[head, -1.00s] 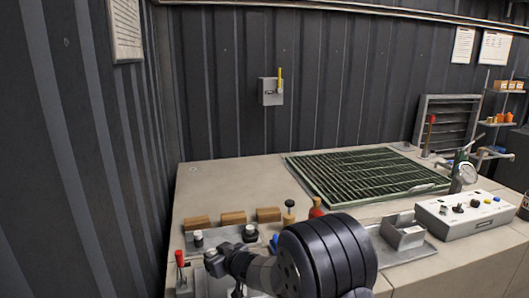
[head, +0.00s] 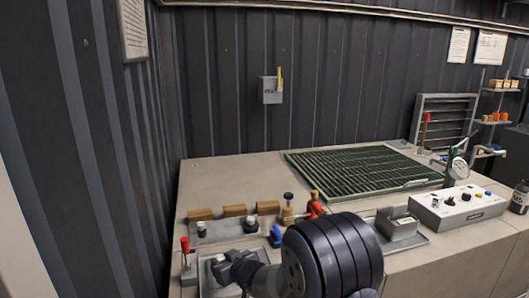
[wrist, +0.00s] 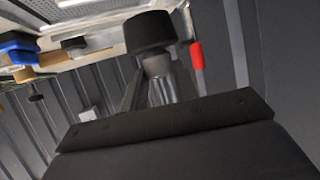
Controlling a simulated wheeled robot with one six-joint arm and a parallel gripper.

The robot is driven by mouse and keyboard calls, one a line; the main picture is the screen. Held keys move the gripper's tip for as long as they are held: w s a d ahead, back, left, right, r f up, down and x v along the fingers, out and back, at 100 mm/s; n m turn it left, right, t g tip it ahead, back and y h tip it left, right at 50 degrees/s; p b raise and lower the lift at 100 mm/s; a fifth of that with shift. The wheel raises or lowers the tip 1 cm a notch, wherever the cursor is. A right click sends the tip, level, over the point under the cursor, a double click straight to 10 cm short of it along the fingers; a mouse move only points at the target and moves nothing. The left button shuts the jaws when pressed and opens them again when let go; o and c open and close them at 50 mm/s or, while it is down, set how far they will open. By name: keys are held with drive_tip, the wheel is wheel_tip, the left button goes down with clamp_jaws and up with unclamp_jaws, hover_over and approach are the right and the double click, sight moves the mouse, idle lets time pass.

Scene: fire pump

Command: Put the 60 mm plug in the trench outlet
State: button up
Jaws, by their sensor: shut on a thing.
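My gripper (head: 232,268) is low in the head view, above the near left part of the counter. In the wrist view it is shut on a plug with a wide black rubber end (wrist: 149,32) and a narrower grey stem (wrist: 157,66). I cannot read its size. In the head view the plug is mostly hidden by the gripper and arm. I cannot make out the trench outlet; a green grating (head: 365,172) lies in the counter farther back.
A red-handled item (head: 185,246) stands left of the gripper. Wooden blocks (head: 234,210) line the rack's back. The counter's back left (head: 225,173) is bare.

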drive_tip(key=s+d+f+m+t+h, duration=0.1)
drive_tip(key=s+d+f, duration=0.3)
drive_tip(key=d, duration=0.5)
drive_tip(key=s+d+f+m+t+h, duration=0.1)
drive_tip(key=s+d+f+m+h, duration=0.3)
drive_tip(key=d, duration=0.5)
drive_tip(key=s+d+f+m+t+h, duration=0.1)
drive_tip(key=s+d+f+m+h, duration=0.1)
drive_tip(key=s+d+f, duration=0.4)
drive_tip(key=d+h, duration=0.1)
drive_tip(key=d, duration=0.2)
drive_tip(key=shift+d+m, duration=0.15)
drive_tip(key=shift+m, duration=0.15)
drive_tip(key=shift+f, duration=0.1)
